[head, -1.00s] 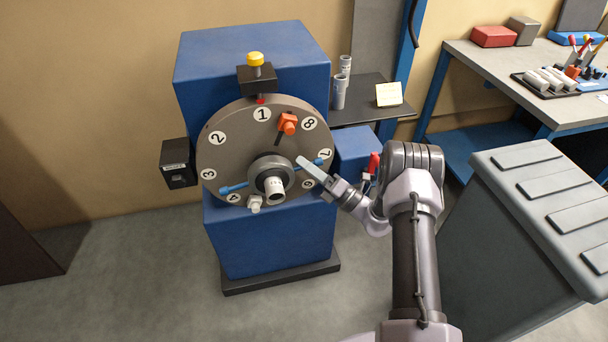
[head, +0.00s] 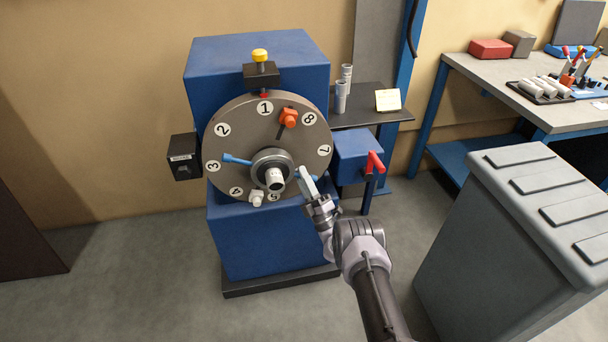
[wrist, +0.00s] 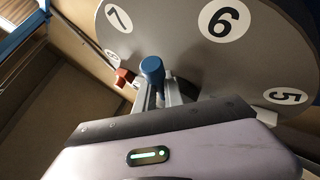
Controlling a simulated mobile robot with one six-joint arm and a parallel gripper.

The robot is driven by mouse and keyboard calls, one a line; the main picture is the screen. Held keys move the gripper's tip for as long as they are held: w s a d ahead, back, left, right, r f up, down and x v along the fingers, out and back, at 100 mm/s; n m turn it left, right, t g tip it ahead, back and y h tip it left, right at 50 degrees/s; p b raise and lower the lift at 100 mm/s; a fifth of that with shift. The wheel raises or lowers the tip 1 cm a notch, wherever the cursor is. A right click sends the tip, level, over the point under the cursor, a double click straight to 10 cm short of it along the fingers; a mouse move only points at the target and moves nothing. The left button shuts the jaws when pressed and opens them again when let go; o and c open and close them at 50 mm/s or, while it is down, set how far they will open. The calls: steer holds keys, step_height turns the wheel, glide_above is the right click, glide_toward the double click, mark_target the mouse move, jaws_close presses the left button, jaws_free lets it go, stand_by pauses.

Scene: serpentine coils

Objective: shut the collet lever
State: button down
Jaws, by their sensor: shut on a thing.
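The blue two-armed lever crosses the grey collet hub (head: 272,170) on the numbered disc (head: 245,125). Its left arm (head: 237,160) points left and slightly up. Its right arm is mostly hidden by my gripper (head: 308,183), which is at that end, right of the hub. In the wrist view a blue rounded lever end (wrist: 152,66) stands between the fingers of my gripper (wrist: 158,92), which is shut on it. A pale cylinder (head: 275,180) sits in the hub's centre.
A blue box with a red handle (head: 375,162) stands close to the right of the disc. An orange block (head: 289,118) sticks out of the disc's upper part. A grey cabinet (head: 500,230) is at right. Floor is clear to the left.

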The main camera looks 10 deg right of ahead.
steer(key=shift+m, duration=0.3)
steer(key=c, duration=1.5)
jaws_free()
steer(key=shift+w, duration=0.1)
